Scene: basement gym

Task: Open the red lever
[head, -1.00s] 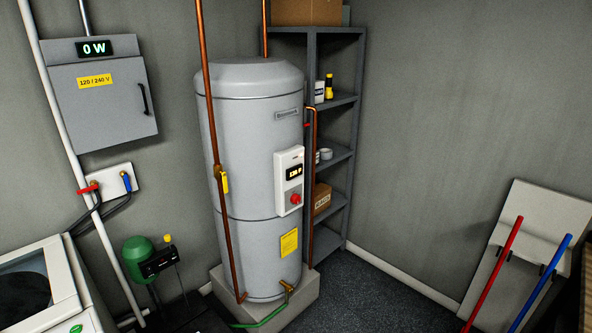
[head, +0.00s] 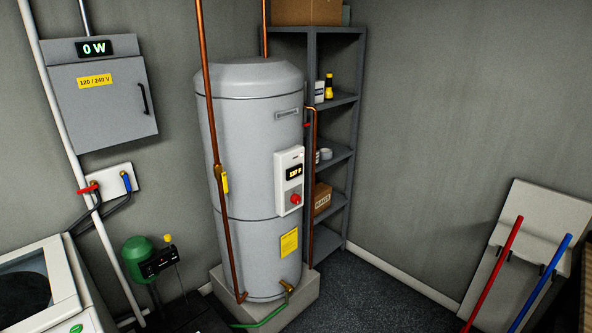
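A small red lever (head: 88,189) sits on a white wall plate (head: 121,180) at the left, above the washing machine. It lies roughly sideways, partly across the white pipe. A blue lever (head: 127,184) on the same plate points down. Dark hoses run down from the two valves. At the right, a long red rod (head: 495,270) and a blue rod (head: 540,280) slant in front of a pale panel. Neither of my grippers is in the head view.
A grey water heater (head: 250,150) stands on a low plinth in the middle, with copper pipes and a yellow-handled valve (head: 225,182). The washing machine (head: 62,275) fills the lower left. A shelf unit (head: 355,130) stands behind the heater. Dark floor is clear at lower right.

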